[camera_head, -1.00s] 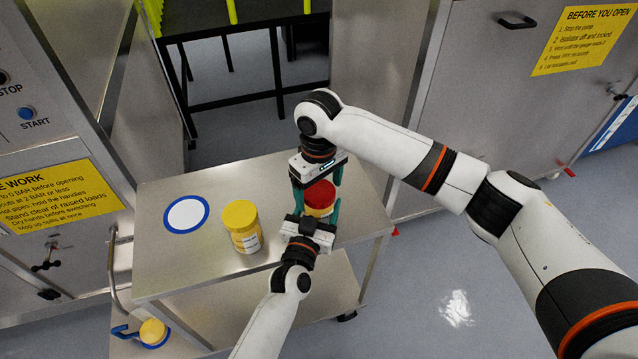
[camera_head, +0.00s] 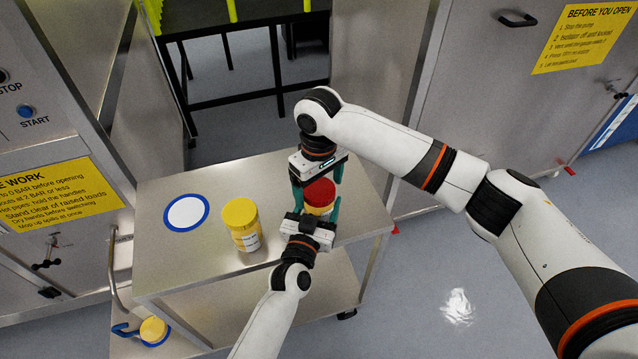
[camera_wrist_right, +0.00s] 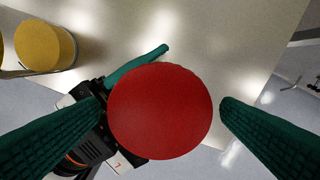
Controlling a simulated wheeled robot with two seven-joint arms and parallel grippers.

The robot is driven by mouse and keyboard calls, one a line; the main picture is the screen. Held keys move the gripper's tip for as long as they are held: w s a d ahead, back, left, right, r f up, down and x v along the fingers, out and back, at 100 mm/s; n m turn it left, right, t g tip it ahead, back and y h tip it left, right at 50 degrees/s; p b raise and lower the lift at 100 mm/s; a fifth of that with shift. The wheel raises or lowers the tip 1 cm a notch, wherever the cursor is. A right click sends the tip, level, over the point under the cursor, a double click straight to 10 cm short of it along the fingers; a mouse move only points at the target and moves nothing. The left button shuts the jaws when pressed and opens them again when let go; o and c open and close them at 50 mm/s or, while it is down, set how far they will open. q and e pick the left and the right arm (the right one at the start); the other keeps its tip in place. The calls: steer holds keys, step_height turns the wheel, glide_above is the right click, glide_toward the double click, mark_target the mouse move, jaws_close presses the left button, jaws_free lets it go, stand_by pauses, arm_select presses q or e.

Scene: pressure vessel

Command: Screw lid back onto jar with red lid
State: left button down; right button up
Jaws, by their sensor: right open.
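The red lid (camera_head: 320,193) sits on top of the jar (camera_head: 320,211) near the cart's right side. In the right wrist view the lid (camera_wrist_right: 160,110) hides the jar beneath it. My right gripper (camera_head: 318,184) points down from above. Its green fingers are open on either side of the lid, with a gap on the right side in the right wrist view (camera_wrist_right: 160,115). My left gripper (camera_head: 317,208) reaches in from the front, with its fingers around the jar's body. One left finger shows beside the lid in the right wrist view; the other is hidden.
A jar with a yellow lid (camera_head: 242,226) stands left of the red-lidded jar on the steel cart top (camera_head: 180,262). A white disc with a blue rim (camera_head: 186,213) lies at the far left. The cart top between them and behind is clear. A yellow-and-blue item (camera_head: 153,331) is below.

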step_height(320, 180, up, 12)
stand_by(0.5)
arm_select(q)
steer(key=shift+c, duration=1.3)
jaws_free()
steer(key=shift+s, duration=0.1)
steer(key=v, duration=1.2)
steer(key=shift+b, duration=0.3)
arm_select(e)
steer(key=shift+f, duration=0.3)
